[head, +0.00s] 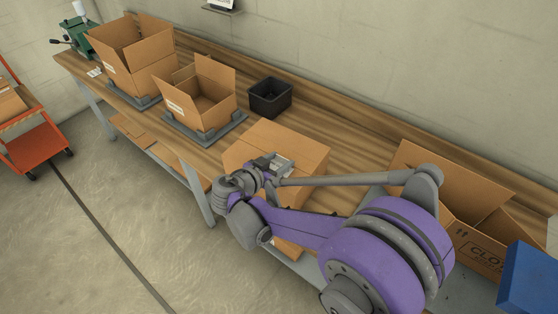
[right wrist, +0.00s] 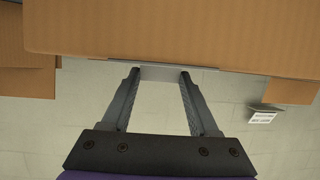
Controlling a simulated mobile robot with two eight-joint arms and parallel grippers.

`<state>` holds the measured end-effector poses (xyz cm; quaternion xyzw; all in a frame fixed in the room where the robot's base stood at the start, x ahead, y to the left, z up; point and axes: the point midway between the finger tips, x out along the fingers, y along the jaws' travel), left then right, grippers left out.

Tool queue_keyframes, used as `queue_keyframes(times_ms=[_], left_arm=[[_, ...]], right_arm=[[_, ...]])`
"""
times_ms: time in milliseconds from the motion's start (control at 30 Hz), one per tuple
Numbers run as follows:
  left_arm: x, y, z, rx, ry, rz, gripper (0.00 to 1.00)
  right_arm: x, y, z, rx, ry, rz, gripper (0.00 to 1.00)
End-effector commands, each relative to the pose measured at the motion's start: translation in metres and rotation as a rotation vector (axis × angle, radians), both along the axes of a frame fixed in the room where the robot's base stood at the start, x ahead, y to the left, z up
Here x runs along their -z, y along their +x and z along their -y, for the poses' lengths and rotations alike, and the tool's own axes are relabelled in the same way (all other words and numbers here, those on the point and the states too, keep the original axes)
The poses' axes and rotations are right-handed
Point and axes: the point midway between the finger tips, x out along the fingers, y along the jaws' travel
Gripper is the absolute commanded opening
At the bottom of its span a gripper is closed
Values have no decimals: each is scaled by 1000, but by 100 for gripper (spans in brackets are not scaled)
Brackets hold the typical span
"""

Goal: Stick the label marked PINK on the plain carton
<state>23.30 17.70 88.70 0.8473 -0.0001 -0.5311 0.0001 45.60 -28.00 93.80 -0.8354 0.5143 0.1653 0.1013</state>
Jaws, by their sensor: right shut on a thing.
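The plain carton (head: 293,140) stands closed on the bench, in the middle of the head view. It also fills the top of the right wrist view (right wrist: 170,30). My right gripper (head: 275,165) is at the carton, and my arm hides part of it. In the right wrist view the right gripper (right wrist: 160,80) is shut on a pale, thin piece (right wrist: 168,74), seen edge-on between the fingertips. It looks like a label, but no print on it can be read. It is right beside the carton; whether it touches is unclear. My left gripper is not in view.
Two open cartons (head: 205,92) (head: 135,52) with white labels stand on grey trays to the left. A black bin (head: 270,97) is behind the plain carton. A printed open carton (head: 478,250) and a blue box (head: 530,283) are at right. An orange cart (head: 38,148) stands far left.

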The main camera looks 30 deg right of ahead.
Motion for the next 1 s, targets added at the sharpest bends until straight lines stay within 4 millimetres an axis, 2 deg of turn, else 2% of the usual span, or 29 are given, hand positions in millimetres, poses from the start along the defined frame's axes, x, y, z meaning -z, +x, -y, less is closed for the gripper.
queue_keyframes(times_ms=[200,233,400,600,667,1000], left_arm=[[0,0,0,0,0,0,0],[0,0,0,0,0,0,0],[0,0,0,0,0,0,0],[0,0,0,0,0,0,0],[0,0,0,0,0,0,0],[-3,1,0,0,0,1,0]], right_arm=[[1,0,0,1,3,-2,10],[1,0,0,1,3,-2,66],[1,0,0,0,3,-1,96],[1,0,0,0,2,-1,96],[1,0,0,0,2,-1,100],[-3,0,0,0,2,-1,100]])
